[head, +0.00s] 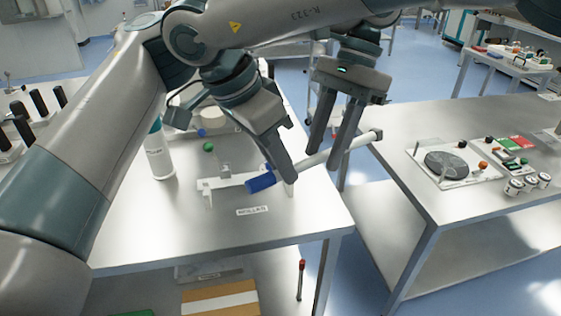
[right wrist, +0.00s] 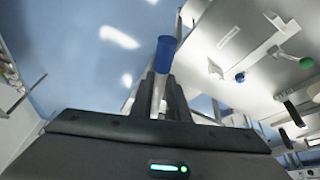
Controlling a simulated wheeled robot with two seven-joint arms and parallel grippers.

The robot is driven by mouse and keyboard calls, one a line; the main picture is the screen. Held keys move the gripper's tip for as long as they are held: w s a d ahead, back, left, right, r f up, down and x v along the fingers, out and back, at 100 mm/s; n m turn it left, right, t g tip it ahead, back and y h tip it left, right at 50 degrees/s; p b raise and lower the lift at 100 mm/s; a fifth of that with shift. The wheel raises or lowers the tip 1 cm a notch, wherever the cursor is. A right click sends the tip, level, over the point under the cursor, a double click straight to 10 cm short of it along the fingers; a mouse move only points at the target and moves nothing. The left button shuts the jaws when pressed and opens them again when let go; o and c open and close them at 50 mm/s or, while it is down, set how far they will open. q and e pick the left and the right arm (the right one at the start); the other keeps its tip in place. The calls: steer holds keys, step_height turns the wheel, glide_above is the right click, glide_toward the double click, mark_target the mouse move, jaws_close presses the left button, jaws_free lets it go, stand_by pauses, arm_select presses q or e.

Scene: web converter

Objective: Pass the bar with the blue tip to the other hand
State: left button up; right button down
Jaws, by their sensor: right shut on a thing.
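The bar (head: 316,158) is pale and slim, with a blue tip (head: 261,182) at its lower left end and a pale cap at the other. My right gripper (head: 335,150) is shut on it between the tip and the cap. In the right wrist view the blue tip (right wrist: 166,52) stands out beyond the two dark fingers (right wrist: 162,95). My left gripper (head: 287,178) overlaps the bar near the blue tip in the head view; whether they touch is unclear. Its fingers are seen edge on, so their gap is hidden.
The left metal table (head: 140,232) carries a white bottle (head: 158,152), a white bracket (head: 206,192) and a green ball (head: 208,147). The right table (head: 445,212) bears a dark round disc (head: 446,164) and several small cans. A floor gap separates the tables.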

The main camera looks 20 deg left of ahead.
mark_target(326, 151)
arm_select(q)
steer(key=shift+r, duration=0.1)
step_height(326, 151, up, 10)
stand_by(0.7)
